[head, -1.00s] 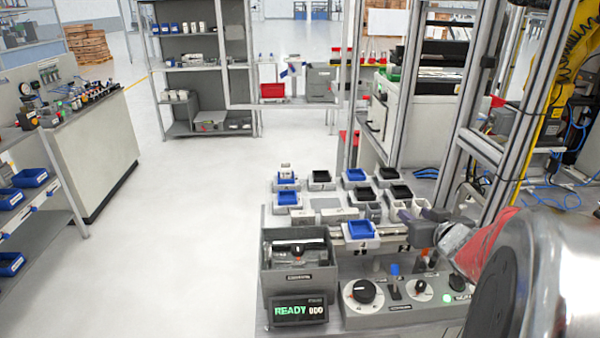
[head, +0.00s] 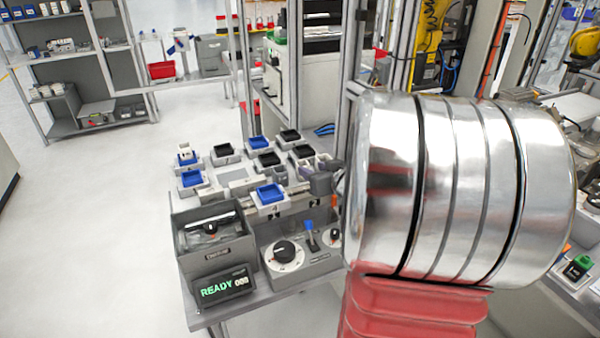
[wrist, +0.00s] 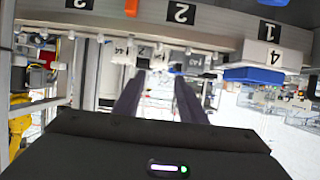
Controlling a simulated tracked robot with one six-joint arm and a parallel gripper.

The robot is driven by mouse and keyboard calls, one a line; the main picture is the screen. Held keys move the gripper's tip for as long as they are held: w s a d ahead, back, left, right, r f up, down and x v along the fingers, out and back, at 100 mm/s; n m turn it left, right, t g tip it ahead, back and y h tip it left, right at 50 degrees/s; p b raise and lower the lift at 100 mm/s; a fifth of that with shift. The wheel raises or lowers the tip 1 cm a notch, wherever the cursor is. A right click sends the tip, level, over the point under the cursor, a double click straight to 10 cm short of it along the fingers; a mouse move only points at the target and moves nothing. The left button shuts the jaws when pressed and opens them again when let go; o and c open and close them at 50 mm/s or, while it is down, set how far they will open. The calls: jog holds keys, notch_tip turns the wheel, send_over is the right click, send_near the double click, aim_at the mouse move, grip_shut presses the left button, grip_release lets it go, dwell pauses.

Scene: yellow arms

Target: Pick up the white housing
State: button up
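Several white housings stand on the bench in the head view; which one the task means I cannot tell. One with a blue insert (head: 270,198) is nearest, on the front rail. Others with blue inserts (head: 191,180) or black inserts (head: 224,153) stand behind it. My gripper (head: 330,167) is small and partly hidden by my arm, to the right of the nearest housing. In the wrist view, where labels appear upside down, my gripper's two dark fingers (wrist: 160,95) are apart with nothing visibly held. A white housing with a blue part (wrist: 268,58) is beyond them, at right.
A grey bin (head: 213,235) and a READY display (head: 223,287) stand at the bench's front left. A control panel with knobs (head: 284,255) is beside them. Upright metal posts rise behind the bench. The floor at left (head: 90,220) is clear.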

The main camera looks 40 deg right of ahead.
aim_at(301, 163)
jog(key=shift+x, duration=2.15)
jog(key=shift+w+f, duration=0.1)
jog(key=shift+x, duration=2.5)
jog(key=shift+d, duration=0.2)
jog(key=shift+c, duration=0.5)
jog(key=c, duration=0.7)
notch_tip(301, 163, up, 10)
